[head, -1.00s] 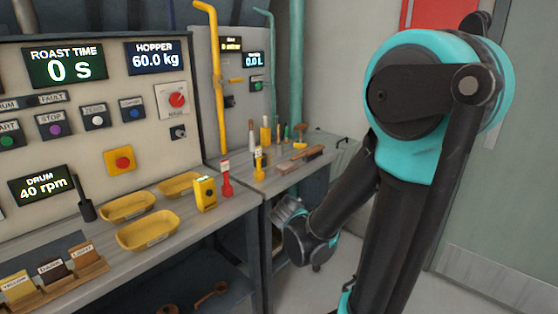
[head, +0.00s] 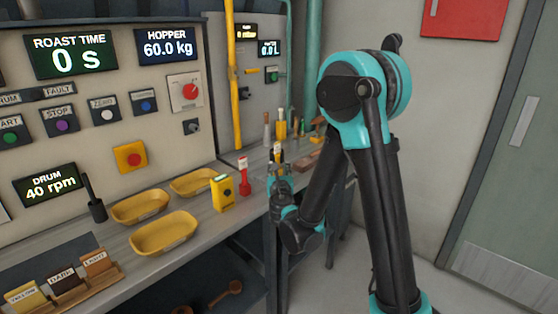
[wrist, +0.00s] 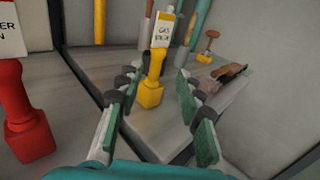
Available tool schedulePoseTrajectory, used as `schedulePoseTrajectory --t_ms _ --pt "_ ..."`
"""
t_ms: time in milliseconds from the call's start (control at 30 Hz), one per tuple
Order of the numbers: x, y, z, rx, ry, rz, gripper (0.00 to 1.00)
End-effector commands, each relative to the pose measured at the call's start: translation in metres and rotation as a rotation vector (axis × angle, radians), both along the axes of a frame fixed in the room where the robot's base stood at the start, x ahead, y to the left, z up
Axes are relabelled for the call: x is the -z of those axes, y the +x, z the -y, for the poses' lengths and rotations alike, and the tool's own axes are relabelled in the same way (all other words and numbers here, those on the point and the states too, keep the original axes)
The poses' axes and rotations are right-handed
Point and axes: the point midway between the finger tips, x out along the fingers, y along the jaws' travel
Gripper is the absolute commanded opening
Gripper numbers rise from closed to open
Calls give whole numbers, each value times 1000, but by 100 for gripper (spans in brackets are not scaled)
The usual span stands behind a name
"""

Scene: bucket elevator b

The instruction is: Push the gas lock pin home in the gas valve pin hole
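The yellow gas lock pin (wrist: 152,92) stands upright on the bench, with a white tag at its top reading "GAS". In the head view it (head: 277,153) shows just beyond my gripper (head: 280,168). In the wrist view my gripper (wrist: 157,84) is open, with one finger on each side of the pin. The pin appears between and beyond the fingertips; I cannot tell whether they touch it. The yellow gas pipe (head: 232,75) rises against the panel behind. The gas valve pin hole cannot be made out.
A red tagged pin (head: 244,178) stands left of my gripper, also in the wrist view (wrist: 28,120). A yellow box (head: 222,192) and yellow trays (head: 165,232) are further left. A brush (wrist: 222,77) and upright tools stand behind. Open floor lies right.

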Motion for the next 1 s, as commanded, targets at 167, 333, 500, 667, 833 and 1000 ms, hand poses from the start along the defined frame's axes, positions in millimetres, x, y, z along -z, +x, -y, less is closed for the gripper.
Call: schedulePoseTrajectory --t_ms 167,333,500,667,833,1000 --pt "0 36 -4 3 2 0 37" --pt "0 59 -7 2 2 -1 37" --pt "0 68 -8 1 3 -1 37" --pt "-1 79 -11 1 3 -1 37" --pt "-3 103 -16 2 3 -1 37" --pt "-3 118 -18 1 3 0 37"
